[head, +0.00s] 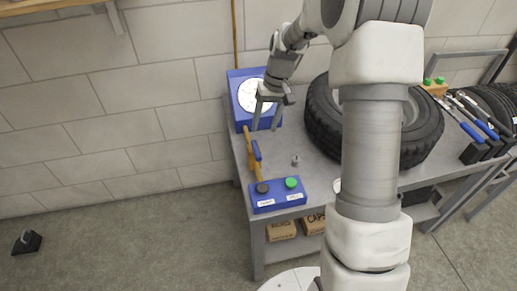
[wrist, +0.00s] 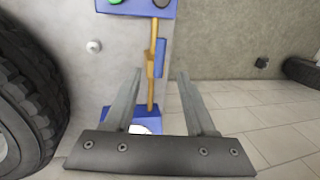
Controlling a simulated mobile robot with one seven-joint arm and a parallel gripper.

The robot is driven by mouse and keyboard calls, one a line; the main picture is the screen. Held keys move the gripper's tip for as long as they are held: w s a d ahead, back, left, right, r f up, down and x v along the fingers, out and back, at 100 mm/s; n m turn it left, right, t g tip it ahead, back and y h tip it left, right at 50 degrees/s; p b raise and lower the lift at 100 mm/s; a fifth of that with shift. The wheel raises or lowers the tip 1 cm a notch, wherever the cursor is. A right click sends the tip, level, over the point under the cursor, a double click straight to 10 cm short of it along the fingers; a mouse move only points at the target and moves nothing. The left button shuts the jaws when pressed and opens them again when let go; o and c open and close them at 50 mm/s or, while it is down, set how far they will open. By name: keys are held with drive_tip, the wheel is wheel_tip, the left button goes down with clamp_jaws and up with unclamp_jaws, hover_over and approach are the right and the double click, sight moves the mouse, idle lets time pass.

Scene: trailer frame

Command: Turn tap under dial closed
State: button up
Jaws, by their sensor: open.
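The dial (head: 256,96) is a white round face on a blue box at the back left of the bench. Below it runs a yellow pipe (head: 249,150) with the tap, whose blue lever (head: 257,151) lies roughly along the pipe. In the wrist view the blue lever (wrist: 160,58) shows beyond the fingertips, between them in the picture. My gripper (head: 265,130) is open and empty, in front of the dial box and above the lever in the head view. In the wrist view my gripper (wrist: 160,72) covers part of the dial box (wrist: 132,114). I see no contact with the lever.
A blue box with a black and a green button (head: 278,195) stands at the bench's front left. A large tire (head: 322,122) lies to the right, near my arm. A small grey knob (head: 295,160) is on the bench. Left of the bench is open floor.

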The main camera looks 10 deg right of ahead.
sight(258, 151)
drive_tip(key=f, duration=0.3)
drive_tip(key=a+f, duration=0.1)
drive_tip(key=f, duration=0.2)
drive_tip(key=a+f+b, duration=0.1)
drive_tip(key=f, duration=0.2)
drive_tip(key=shift+f, duration=0.35)
drive_tip(key=shift+c, duration=0.2)
clamp_jaws()
idle(0.7)
